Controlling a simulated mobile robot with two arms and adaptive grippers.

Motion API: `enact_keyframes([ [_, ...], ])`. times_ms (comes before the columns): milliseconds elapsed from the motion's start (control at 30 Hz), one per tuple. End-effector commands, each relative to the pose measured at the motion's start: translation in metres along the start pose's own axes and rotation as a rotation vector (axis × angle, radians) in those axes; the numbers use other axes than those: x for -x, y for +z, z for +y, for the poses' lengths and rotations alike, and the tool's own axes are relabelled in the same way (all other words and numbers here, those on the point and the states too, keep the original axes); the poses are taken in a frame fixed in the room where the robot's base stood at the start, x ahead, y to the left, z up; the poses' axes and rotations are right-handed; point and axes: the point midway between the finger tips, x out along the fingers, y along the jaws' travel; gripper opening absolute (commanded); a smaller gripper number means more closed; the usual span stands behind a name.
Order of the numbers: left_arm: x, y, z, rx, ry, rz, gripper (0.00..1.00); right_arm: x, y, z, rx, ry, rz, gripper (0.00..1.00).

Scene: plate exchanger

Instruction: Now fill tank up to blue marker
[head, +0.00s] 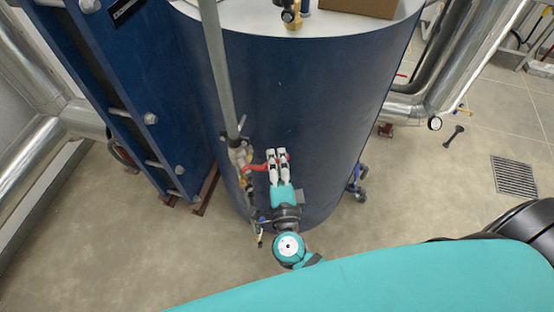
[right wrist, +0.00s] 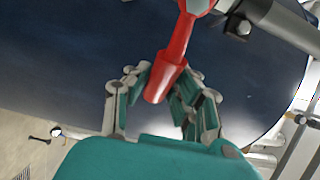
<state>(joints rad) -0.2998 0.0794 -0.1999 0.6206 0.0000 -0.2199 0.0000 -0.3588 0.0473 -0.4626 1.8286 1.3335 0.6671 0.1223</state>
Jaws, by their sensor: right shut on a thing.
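The tank (head: 330,95) is a large dark blue cylinder with a light top, in the middle of the head view. A valve with a red handle (head: 258,167) sits on a grey vertical pipe at the tank's front. My right gripper (head: 278,158) is at this handle, in front of the tank wall. In the right wrist view the red handle (right wrist: 173,65) lies between the fingers of the gripper (right wrist: 160,92), which is shut on it. No blue marker or water level can be made out. My left gripper is out of view.
A blue plate exchanger frame (head: 120,80) stands left of the tank. Silver pipes (head: 460,70) run at the right, with a gauge (head: 434,123) on them. A cardboard box (head: 360,6) is on the tank top.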

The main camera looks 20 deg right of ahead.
Motion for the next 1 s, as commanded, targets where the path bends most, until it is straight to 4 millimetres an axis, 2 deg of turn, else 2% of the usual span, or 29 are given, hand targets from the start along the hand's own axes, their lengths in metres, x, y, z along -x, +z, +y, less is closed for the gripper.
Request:
enact_keyframes([
  [533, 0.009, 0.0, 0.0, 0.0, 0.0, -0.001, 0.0, -0.001, 0.001, -0.014, 0.115, -0.055, 0.001, 0.0],
  [1000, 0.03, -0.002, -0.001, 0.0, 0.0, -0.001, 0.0, 0.002, 0.01, -0.045, 0.499, -0.219, 0.005, 0.0],
])
